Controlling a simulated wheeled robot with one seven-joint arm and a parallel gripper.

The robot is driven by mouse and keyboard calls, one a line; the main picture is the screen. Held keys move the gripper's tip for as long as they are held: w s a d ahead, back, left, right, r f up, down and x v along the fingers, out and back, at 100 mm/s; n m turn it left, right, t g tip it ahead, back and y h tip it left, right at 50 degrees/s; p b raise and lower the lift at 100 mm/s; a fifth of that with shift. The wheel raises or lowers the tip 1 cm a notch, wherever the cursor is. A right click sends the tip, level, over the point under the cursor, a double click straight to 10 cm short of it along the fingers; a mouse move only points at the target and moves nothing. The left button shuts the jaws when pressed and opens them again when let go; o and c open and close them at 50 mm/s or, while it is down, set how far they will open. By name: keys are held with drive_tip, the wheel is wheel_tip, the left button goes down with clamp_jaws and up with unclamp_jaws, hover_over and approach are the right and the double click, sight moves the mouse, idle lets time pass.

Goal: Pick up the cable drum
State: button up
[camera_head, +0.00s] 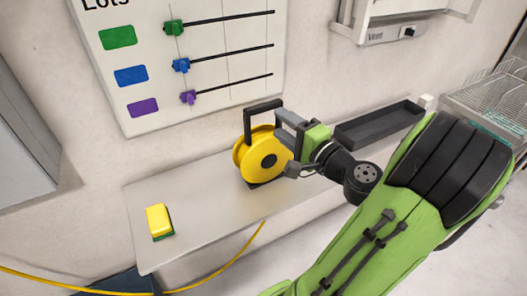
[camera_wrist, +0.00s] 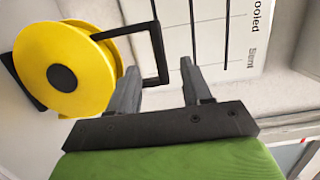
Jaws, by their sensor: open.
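The cable drum is a yellow reel (camera_head: 262,155) with a black hub and a square black handle (camera_head: 262,106). It stands upright on the light shelf, near its back edge. My gripper (camera_head: 282,126) is at the right side of the handle, with its jaws open. In the wrist view the drum (camera_wrist: 62,70) is at the upper left. The outer bar of the handle (camera_wrist: 159,55) shows between the two fingers of my gripper (camera_wrist: 158,66). I cannot tell how deep the bar sits between them. The left finger hides part of the handle.
A yellow and green sponge (camera_head: 158,221) lies on the shelf (camera_head: 205,200) at left. A dark long tray (camera_head: 378,124) sits behind my wrist, and a wire rack (camera_head: 490,100) stands at far right. A board with sliders (camera_head: 150,60) is on the wall.

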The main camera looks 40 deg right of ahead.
sight(261, 111)
drive_tip(key=w+p, duration=0.1)
drive_tip(key=w, duration=0.2)
drive_tip(key=w+p, duration=0.1)
drive_tip(key=w, duration=0.3)
drive_tip(key=w+d+p, duration=0.1)
drive_tip(key=w, duration=0.2)
drive_tip(key=shift+w+f, duration=0.15)
drive_tip(key=shift+w, duration=0.1)
drive_tip(key=shift+s, duration=0.1)
drive_tip(key=shift+c, duration=0.7)
clamp_jaws()
